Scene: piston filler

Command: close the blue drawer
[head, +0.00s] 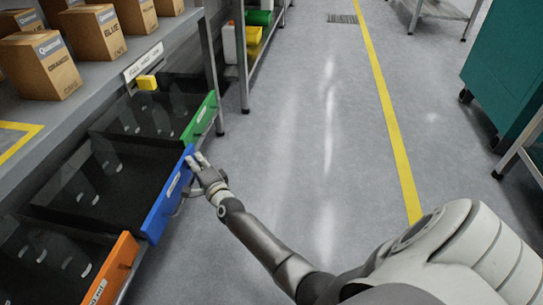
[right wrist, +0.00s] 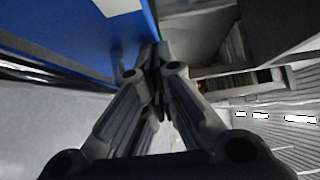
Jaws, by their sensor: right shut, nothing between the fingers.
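The blue drawer (head: 168,196) is in the left of the head view, between the green and orange drawers. It is pulled out, and its dark, empty-looking interior shows. Its blue front has a white label and a handle on the outer face. My right gripper (head: 196,160) is shut and empty at the far end of the blue front. I cannot tell whether the fingertips touch it. In the right wrist view the blue front (right wrist: 75,30) fills the upper left, close to the shut fingertips (right wrist: 155,52). My left gripper is not in view.
The green drawer (head: 200,117) and the orange drawer (head: 112,270) also stand out from under the bench. Cardboard boxes (head: 45,65) stand on the bench top. The grey floor right of the drawers is open, with a yellow line (head: 385,100). A teal cabinet (head: 505,75) stands at far right.

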